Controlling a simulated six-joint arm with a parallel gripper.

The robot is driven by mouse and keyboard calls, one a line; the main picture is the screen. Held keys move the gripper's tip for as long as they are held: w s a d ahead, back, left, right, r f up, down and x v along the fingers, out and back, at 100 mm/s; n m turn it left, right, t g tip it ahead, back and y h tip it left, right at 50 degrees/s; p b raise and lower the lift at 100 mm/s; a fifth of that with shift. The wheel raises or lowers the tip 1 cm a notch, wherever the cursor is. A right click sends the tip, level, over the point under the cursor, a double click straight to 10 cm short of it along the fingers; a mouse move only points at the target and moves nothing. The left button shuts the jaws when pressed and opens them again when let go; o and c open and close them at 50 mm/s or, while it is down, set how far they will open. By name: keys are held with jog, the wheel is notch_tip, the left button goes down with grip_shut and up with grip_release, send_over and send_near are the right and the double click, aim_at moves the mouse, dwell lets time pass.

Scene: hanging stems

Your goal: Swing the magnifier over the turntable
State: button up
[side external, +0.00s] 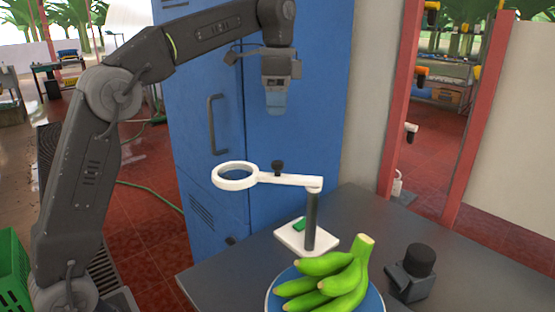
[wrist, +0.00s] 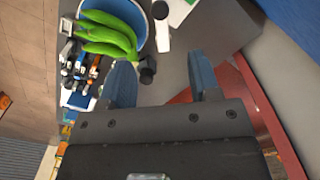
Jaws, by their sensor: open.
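The magnifier (side external: 234,176) is a white ring on a white horizontal arm with a small black knob. It stands on a dark post over a white base (side external: 290,240), and the ring points left, off the table's edge. The turntable (side external: 376,303) is a blue disc at the front, with green bananas (side external: 345,283) on it; the ring is not over it. The bananas also show in the wrist view (wrist: 112,30). My gripper (side external: 276,107) is open and empty, above and apart from the magnifier. Its two blue fingers show apart in the wrist view (wrist: 162,80).
A dark device with a black round top (side external: 410,272) stands on the grey table (side external: 385,222) right of the turntable. A blue cabinet (side external: 215,120) stands behind the magnifier. Several small tools (wrist: 80,70) lie near the bananas in the wrist view. The space around my gripper is clear.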

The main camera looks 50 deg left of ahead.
aim_at(278, 162)
notch_tip(278, 162, down, 14)
jog(key=shift+r, duration=0.2)
dwell(0.4)
grip_shut()
dwell(0.4)
